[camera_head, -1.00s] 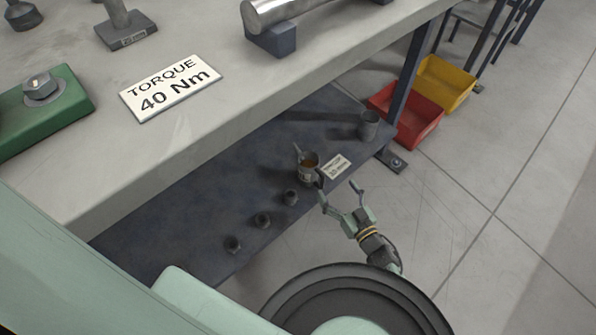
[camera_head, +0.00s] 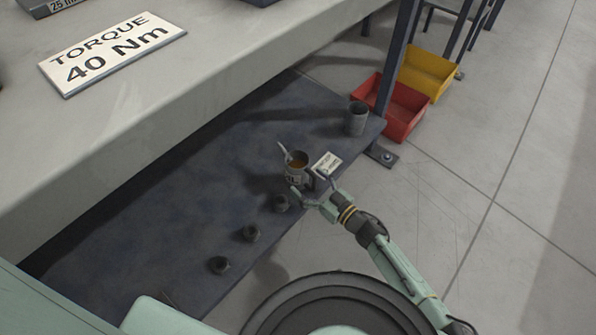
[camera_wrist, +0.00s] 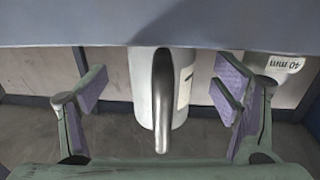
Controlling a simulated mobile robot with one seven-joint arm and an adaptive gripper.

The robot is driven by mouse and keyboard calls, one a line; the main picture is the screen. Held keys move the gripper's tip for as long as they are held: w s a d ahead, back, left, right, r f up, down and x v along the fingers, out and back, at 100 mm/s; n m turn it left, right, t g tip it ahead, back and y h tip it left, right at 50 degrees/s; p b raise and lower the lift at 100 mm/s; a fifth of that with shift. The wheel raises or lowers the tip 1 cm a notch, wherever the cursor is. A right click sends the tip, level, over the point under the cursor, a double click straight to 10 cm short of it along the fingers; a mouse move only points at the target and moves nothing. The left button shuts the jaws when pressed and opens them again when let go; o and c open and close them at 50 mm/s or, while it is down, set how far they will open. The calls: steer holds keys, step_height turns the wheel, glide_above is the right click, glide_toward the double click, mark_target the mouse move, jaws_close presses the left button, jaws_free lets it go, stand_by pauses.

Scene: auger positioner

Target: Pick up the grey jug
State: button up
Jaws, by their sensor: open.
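The grey jug (camera_head: 300,172) stands upright on the dark lower shelf, with amber-brown contents and a thin stick poking out at its upper left. It has a pale label on its side. My gripper (camera_head: 309,190) is low at the jug's near side, its fingers partly covering it. In the wrist view the jug (camera_wrist: 143,80) is between the two spread fingers, its shiny metal handle (camera_wrist: 162,100) facing the camera. The purple finger pads stand apart from the jug on both sides. Its top is out of sight there.
The dark shelf (camera_head: 150,235) lies under a grey bench (camera_head: 150,110). A grey cup (camera_head: 356,118) stands at the shelf's far end. Several small dark cylinders (camera_head: 251,232) line the near edge. Red (camera_head: 405,112) and yellow (camera_head: 428,72) bins stand beyond.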

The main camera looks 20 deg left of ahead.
mark_target(298, 174)
steer(key=x, duration=0.4)
steer(key=shift+w+a+r, duration=0.1)
steer(key=shift+a, duration=0.25)
steer(key=c, duration=1.6)
